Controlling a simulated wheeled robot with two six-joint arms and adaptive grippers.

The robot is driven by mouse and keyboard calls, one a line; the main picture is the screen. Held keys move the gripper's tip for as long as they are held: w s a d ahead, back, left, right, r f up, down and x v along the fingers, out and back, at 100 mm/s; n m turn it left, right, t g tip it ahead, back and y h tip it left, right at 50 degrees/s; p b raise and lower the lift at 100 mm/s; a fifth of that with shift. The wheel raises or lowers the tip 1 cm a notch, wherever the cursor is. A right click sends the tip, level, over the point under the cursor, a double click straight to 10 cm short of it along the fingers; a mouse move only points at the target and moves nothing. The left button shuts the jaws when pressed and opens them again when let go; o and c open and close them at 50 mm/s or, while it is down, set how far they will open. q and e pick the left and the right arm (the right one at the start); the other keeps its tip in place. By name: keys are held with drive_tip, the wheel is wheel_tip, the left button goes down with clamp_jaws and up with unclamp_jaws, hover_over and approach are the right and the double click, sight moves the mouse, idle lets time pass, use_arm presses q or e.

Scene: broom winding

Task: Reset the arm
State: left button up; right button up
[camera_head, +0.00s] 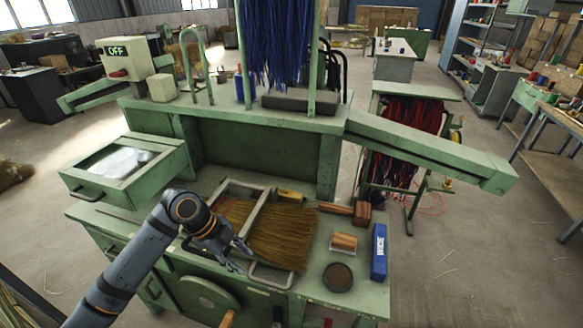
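My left arm comes in from the lower left over the green bench (313,262). My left gripper (244,260) is at its end, with its two fingers spread apart and nothing visible between them. It is over or beside the left edge of the tan broom bristles (283,236), near the metal frame (270,276). I cannot tell whether it touches them. My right arm and gripper are not in view.
On the bench are a wooden mallet (361,213), a wooden roll (343,243), a round dark tin (338,277) and a blue box (379,252). An open green drawer (88,193) is at the left. A control box reading OFF (127,59) stands behind. Blue strands (275,45) hang above.

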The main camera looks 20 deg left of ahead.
use_arm(q)
drive_tip(key=s+d+f+n+t+y, duration=0.1)
drive_tip(key=s+d+f+n+y, duration=0.15)
drive_tip(key=s+f+n, duration=0.4)
drive_tip(key=s+a+f+n+y, duration=0.25)
drive_tip(key=s+n, duration=0.35)
drive_tip(key=n, duration=0.6)
wheel_tip(320, 180, down, 24)
drive_tip(key=a, duration=0.2)
drive_tip(key=s+a+f+g, duration=0.1)
drive_tip(key=s+f, duration=1.8)
drive_tip(key=s, duration=0.1)
drive_tip(key=shift+s+a+g, duration=0.3)
drive_tip(key=shift+s+a, duration=0.05)
drive_tip(key=shift+a, duration=0.05)
